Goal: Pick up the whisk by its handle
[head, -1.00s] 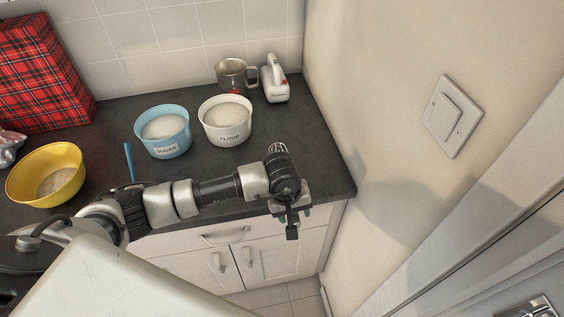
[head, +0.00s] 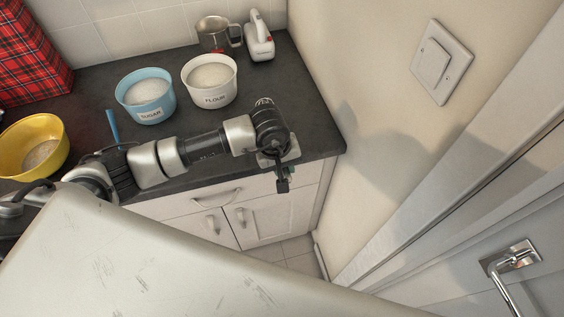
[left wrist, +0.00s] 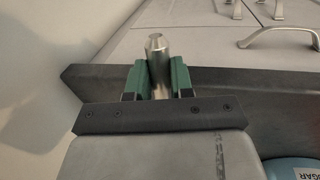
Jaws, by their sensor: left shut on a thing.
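My left gripper (left wrist: 157,78) is shut on the whisk's metal handle in the left wrist view. The handle (left wrist: 155,42) is a smooth silver rod between the green finger pads, its end sticking out past them. In the head view, my left gripper (head: 281,165) is at the counter's front edge near the right corner. A bit of the whisk's wire end (head: 264,101) shows just above the wrist; the arm hides the rest. I cannot tell the whisk's height above the counter. My right gripper is not in view.
On the dark counter (head: 305,110) stand a blue sugar bowl (head: 150,112), a white flour bowl (head: 208,95), a metal cup (head: 213,35), a white mixer (head: 259,42) and a yellow bowl (head: 20,150). A wall closes the right side. A door handle (head: 510,262) is at lower right.

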